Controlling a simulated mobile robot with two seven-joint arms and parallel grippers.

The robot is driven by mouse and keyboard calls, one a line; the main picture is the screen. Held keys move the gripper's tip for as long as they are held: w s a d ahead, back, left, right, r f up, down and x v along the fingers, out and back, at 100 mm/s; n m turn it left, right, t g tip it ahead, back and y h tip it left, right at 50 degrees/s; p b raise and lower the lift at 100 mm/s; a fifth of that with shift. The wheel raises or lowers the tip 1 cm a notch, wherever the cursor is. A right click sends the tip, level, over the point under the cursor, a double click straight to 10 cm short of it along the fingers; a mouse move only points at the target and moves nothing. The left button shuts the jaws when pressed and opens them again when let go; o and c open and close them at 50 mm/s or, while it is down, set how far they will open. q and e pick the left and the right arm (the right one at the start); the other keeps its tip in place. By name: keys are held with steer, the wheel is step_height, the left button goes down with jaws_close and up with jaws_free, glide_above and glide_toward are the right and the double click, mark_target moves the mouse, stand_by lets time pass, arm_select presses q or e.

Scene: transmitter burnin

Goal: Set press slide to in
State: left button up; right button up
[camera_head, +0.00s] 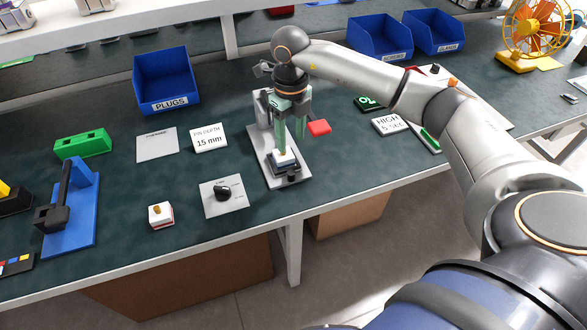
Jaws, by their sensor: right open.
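The press (262,112) stands on a light grey base plate near the middle of the bench, with an upright column at its back. My right gripper (292,145) points down in front of the column, with its pale green fingers apart. A red block (319,127) shows just right of the fingers, possibly the press's handle. The slide is largely hidden behind my gripper, so its position is unclear. My left gripper is out of view.
A dial plate (235,203) and a white-and-red block (160,214) lie to the left. A "PIN DEPTH 15 mm" card (209,138) stands behind. A blue PLUGS bin (166,82) is farther back. A "HIGH 5 Sec" card (388,124) is to the right. Bare bench separates them.

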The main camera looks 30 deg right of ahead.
mark_target(291, 172)
step_height(291, 172, down, 12)
stand_by(0.4)
steer(key=shift+c, duration=0.2)
jaws_close()
steer(key=shift+w, duration=0.1)
stand_by(1.0)
